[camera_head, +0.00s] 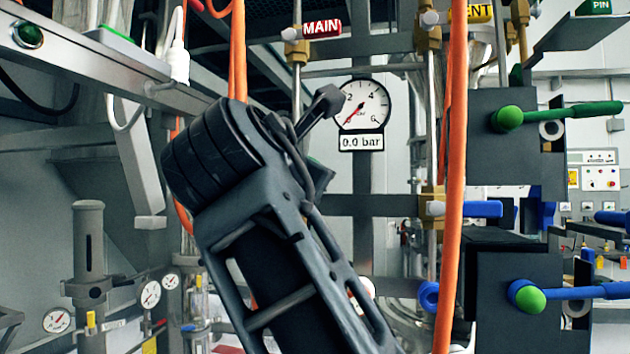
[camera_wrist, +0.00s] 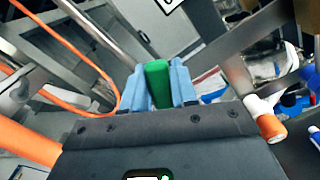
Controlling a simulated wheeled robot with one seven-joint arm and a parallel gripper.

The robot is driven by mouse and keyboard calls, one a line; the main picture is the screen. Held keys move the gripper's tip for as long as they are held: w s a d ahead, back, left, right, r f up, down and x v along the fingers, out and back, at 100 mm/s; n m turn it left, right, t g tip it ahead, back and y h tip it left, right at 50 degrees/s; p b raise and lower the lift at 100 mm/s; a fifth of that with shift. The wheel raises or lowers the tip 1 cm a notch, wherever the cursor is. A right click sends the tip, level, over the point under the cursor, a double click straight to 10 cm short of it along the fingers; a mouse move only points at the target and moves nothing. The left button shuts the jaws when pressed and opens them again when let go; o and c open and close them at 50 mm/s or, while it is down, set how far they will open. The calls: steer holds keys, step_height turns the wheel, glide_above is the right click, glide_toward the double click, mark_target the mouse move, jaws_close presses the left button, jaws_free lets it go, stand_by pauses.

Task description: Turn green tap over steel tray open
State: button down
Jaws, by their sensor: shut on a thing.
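My gripper (camera_wrist: 160,84) shows in the wrist view with its two blue-grey fingers shut on a green bar-shaped handle (camera_wrist: 158,76), seemingly the green tap's handle. The rest of that tap is hidden behind the fingers and the gripper body. In the head view my dark arm fills the middle, and the fingers and the held handle are hidden behind it. I cannot make out the steel tray in either view.
A pressure gauge (camera_head: 362,104) reading 0.0 bar stands behind my arm. An orange hose (camera_head: 453,180) hangs right of it. Another green lever (camera_head: 570,113) and a blue lever with a green knob (camera_head: 580,292) stick out at the right. A red MAIN tag (camera_head: 321,28) is above.

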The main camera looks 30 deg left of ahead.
steer(key=n, duration=0.1)
steer(key=a+n, duration=0.1)
steer(key=n, duration=0.2)
steer(key=shift+s+a+r, duration=0.2)
steer(key=shift+a+r, duration=0.05)
steer(key=shift+a, duration=0.15)
steer(key=shift+s+a+n, duration=0.15)
steer(key=shift+a+n, duration=0.35)
steer(key=shift+n, duration=0.5)
steer(key=shift+f, duration=0.1)
steer(key=c, duration=1)
jaws_free()
steer(key=shift+o, duration=0.2)
steer(key=shift+s, duration=0.1)
steer(key=b+v, duration=0.2)
steer(key=v, duration=0.5)
steer(key=shift+s, duration=0.3)
steer(key=shift+d, duration=0.1)
